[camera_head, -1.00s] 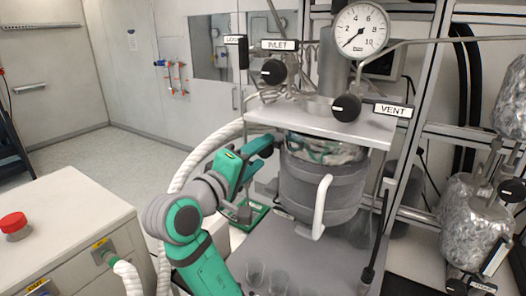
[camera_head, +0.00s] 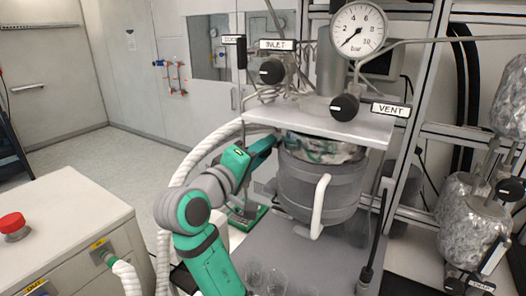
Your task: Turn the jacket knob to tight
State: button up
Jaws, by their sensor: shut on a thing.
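The grey jacket (camera_head: 298,185) wraps the reactor vessel below the metal plate, with a white curved handle (camera_head: 320,205) on its front. My gripper (camera_head: 273,146) reaches in from the left and meets the jacket's upper left side, just under the plate's edge. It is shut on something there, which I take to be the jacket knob. The knob itself is hidden by my gripper and I cannot see its marking or angle. Foil-like wrap and green bits (camera_head: 320,150) show above the jacket's rim.
The metal plate (camera_head: 330,124) lies close above my gripper. On it are the black inlet knob (camera_head: 271,71), black vent knob (camera_head: 344,107) and a pressure gauge (camera_head: 357,29). A white hose (camera_head: 205,148) runs behind my arm. Glass beakers (camera_head: 276,282) stand below.

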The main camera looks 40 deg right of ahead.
jog(key=shift+a+m, duration=0.1)
jog(key=shift+m, duration=0.2)
jog(key=o, duration=1.1)
jog(key=shift+w, duration=0.1)
jog(key=shift+c, duration=0.2)
